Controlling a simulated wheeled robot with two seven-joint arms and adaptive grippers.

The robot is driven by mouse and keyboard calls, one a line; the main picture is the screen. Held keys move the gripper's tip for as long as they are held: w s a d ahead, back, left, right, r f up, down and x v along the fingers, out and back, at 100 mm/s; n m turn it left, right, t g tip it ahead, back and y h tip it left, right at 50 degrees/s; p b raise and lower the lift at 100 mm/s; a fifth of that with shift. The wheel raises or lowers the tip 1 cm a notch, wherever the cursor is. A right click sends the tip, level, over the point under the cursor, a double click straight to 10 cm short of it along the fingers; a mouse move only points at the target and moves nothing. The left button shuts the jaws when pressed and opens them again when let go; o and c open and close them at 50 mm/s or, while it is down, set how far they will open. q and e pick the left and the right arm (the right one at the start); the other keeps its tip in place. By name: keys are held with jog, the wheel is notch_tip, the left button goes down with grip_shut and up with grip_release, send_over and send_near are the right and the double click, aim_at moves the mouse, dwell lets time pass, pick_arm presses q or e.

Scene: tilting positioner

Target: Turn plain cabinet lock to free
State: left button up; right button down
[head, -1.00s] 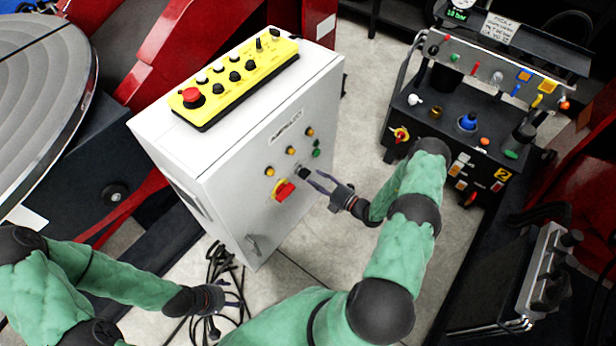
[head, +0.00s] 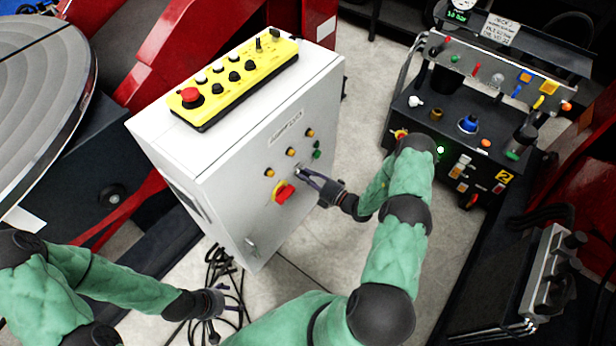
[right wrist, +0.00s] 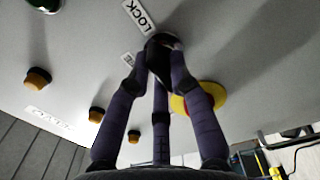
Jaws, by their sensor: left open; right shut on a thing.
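The grey cabinet (head: 215,165) stands in the middle of the head view. Its lock is a dark round knob (right wrist: 160,42) below a white LOCK label (right wrist: 139,14) in the right wrist view. My right gripper (head: 304,174) is shut on this knob, its fingers around it; the right wrist view also shows the fingers (right wrist: 162,62). The fingers hide much of the knob, so its turned position cannot be told. My left gripper (head: 230,303) is open and empty, low beside the cabinet, over dark cables.
A red and yellow rotary switch (head: 284,192) sits close to the lock. Several amber lamps (head: 291,152) and a green button (head: 317,153) are on the same face. A yellow control box (head: 235,78) lies on top. A black console (head: 480,130) stands right.

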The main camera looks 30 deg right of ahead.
jog(key=shift+n, duration=0.4)
jog(key=n+p, duration=0.1)
jog(key=n, duration=0.2)
jog(key=shift+a+n, duration=0.1)
jog(key=shift+n, duration=0.3)
jog(key=n+p, duration=0.1)
jog(key=n, duration=0.3)
jog(key=shift+n, duration=0.3)
jog(key=n, duration=0.4)
jog(key=shift+s+a+f, duration=0.1)
jog(key=shift+f+n+p, duration=0.15)
jog(key=shift+n+p, duration=0.15)
jog(key=shift+n, duration=2.1)
jog(key=c, duration=1.1)
grip_release()
